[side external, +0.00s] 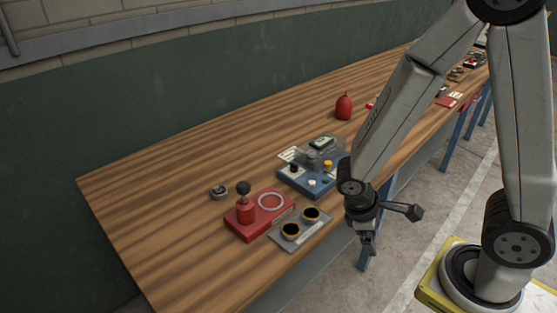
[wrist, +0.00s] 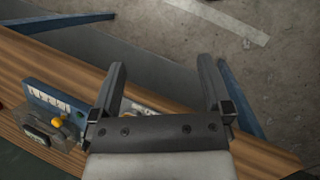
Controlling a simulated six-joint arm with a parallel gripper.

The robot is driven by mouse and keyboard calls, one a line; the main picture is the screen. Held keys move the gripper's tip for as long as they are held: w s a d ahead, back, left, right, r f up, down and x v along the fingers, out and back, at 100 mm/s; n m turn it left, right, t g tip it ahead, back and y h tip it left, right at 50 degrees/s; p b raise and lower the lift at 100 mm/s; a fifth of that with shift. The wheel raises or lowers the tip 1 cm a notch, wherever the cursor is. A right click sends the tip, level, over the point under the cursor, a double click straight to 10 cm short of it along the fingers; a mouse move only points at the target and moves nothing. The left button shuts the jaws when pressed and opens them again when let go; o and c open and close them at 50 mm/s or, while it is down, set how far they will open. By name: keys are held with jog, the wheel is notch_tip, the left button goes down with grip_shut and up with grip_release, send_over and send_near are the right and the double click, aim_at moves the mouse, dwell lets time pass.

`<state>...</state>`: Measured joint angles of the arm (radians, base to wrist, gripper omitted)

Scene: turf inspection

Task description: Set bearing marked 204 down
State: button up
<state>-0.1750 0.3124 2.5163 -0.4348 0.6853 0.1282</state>
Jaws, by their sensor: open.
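A small dark grey ring-shaped part (side external: 219,192), possibly a bearing, lies on the wooden bench left of a red fixture. A pale ring (side external: 271,201) lies on the red fixture (side external: 246,226). Two dark round pieces with brassy rims, a nearer one (side external: 291,231) and a farther one (side external: 311,214), sit on a grey plate (side external: 283,243) at the bench's front edge. No 204 marking is legible. My gripper (side external: 367,246) hangs beyond the front edge, right of the plate. In the wrist view its fingers (wrist: 163,62) are spread and empty, over the floor and bench edge.
A blue device (side external: 314,183) with knobs and a clear cover stands close left of my gripper; it also shows in the wrist view (wrist: 45,88). A red bottle-shaped item (side external: 344,106) stands farther back. The bench's left part (side external: 150,200) is clear.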

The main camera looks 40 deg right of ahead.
jog(key=w+a+r+m+t+y, duration=0.1)
jog(key=w+r+m+t+y, duration=0.2)
jog(key=w+r+m+t, duration=0.2)
jog(key=shift+w+r+t+y, duration=0.35)
jog(key=shift+w+r, duration=0.2)
jog(key=shift+w, duration=0.65)
